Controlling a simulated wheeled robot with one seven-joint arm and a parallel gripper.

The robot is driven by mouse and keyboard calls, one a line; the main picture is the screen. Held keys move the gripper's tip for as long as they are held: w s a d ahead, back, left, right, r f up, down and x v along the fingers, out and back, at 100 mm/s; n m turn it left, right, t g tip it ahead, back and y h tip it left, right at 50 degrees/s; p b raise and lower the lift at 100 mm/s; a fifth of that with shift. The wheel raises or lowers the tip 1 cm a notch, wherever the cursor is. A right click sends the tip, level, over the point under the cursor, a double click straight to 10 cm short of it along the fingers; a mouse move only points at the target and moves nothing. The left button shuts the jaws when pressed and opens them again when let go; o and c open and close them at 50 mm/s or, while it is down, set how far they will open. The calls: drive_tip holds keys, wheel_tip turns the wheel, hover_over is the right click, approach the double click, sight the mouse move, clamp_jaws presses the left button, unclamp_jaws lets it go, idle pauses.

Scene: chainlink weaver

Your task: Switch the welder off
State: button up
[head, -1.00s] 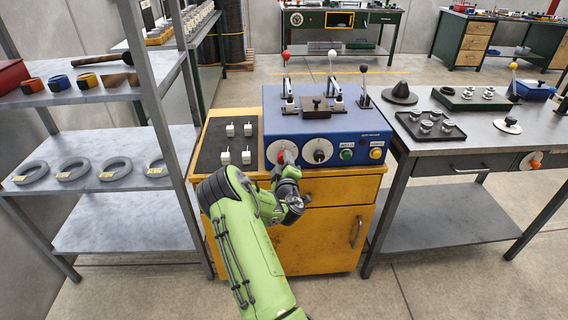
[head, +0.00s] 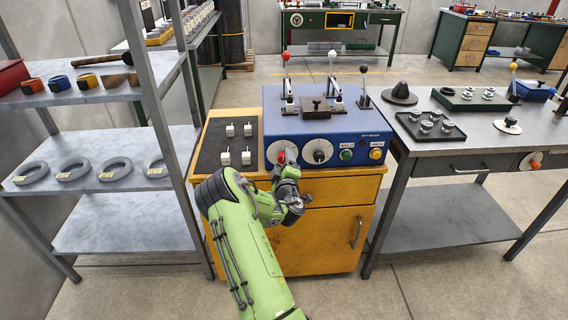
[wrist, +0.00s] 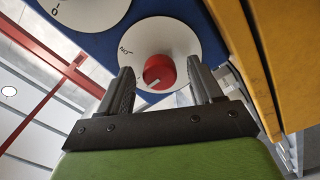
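The welder (head: 345,128) is a blue box on a yellow cabinet. On its front left is a white dial (wrist: 172,32) with a red knob (wrist: 159,71) and an "ON" mark; the knob also shows in the head view (head: 281,157). A pale line shows on the knob; the setting it marks is unclear. My gripper (wrist: 160,80) is open, a finger on each side of the red knob, with gaps visible between fingers and knob. How far the fingertips reach past the knob is unclear. In the head view, my wrist partly covers the dial.
A second dial (head: 319,151), a green button (head: 346,154) and a yellow button (head: 376,153) sit right of the red knob. Levers stand on the welder's top. A grey shelf (head: 125,145) is at left and a metal table (head: 470,145) at right.

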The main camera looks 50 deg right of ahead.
drive_tip(key=b+v, duration=0.7)
drive_tip(key=v, duration=0.8)
drive_tip(key=shift+s+a, duration=0.3)
